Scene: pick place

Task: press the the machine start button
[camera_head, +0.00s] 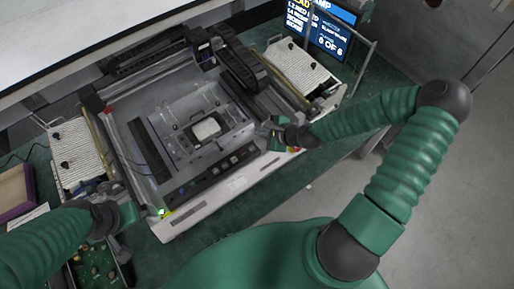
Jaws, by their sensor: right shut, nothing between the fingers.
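The machine (215,195) is a large pale-framed unit on the green bench, with a dark front panel carrying several small buttons (215,171). A small lit yellow-green spot (163,212) is at its front left corner, and a red and yellow spot (294,150) is at its front right corner. I cannot tell which one is the start button. My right gripper (271,134) is shut and empty over the machine's front right part, close to the red and yellow spot. Contact cannot be made out. My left gripper (115,232) is low at the left, beside the front left corner; its fingers are unclear.
A screen (322,28) with text stands at the back right, with a metal rail (362,68) near it. White ribbed trays flank the machine at left (75,150) and right (296,68). A purple-edged box (15,192) and a green circuit board (95,268) lie at left.

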